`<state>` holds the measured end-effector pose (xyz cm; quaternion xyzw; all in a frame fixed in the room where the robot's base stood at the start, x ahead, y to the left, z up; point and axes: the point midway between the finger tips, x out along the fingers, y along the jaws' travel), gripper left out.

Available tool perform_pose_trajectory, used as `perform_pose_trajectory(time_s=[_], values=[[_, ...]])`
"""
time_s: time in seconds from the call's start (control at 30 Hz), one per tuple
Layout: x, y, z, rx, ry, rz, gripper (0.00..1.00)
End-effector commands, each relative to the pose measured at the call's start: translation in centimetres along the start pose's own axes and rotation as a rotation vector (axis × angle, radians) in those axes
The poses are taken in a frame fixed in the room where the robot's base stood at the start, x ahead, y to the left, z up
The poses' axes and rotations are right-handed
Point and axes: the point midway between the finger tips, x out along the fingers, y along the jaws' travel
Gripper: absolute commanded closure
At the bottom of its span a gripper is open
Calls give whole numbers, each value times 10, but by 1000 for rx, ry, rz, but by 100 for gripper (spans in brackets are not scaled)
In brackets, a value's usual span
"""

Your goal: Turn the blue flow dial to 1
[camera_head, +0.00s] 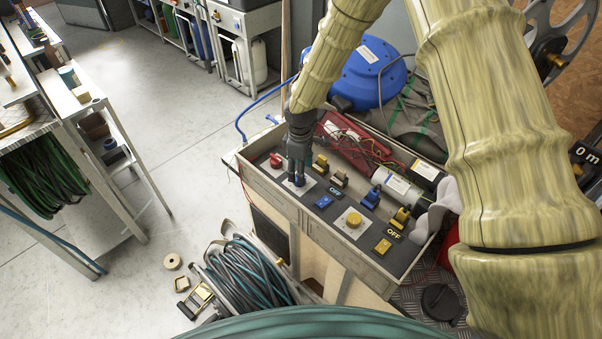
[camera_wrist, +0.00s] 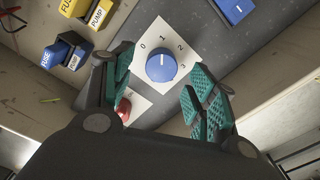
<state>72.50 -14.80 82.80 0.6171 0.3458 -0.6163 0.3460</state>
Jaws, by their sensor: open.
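The blue flow dial (camera_wrist: 161,67) is a round knob on a white plate (camera_wrist: 148,38) marked 0, 1, 2 and 3. A small pale mark shows at its upper edge, toward the 1 as far as I can tell. My gripper (camera_wrist: 157,80) is open, with a teal-padded finger on either side of the dial in the wrist view. No contact with the knob shows. In the head view my gripper (camera_head: 299,170) points down over the dial's plate (camera_head: 297,188) and hides most of the knob.
The sloped control panel also holds a red knob (camera_head: 276,160), a yellow knob (camera_head: 353,219), a blue switch (camera_head: 323,202) and several fuse and pump blocks. Wires and a red part (camera_head: 346,139) lie behind. A hose coil (camera_head: 243,272) is on the floor in front.

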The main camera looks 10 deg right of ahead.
Motion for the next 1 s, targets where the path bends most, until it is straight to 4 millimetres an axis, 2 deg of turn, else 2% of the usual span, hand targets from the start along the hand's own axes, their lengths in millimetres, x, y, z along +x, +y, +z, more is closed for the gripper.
perform_pose_trajectory(time_s=[0.03,0.3,0.5,0.7,1.0], values=[[-10,1,-1,0,2,2,42],[-57,2,0,1,2,2,42],[-81,2,0,2,2,1,42],[-91,2,0,1,2,1,42],[-91,2,0,1,1,0,42]])
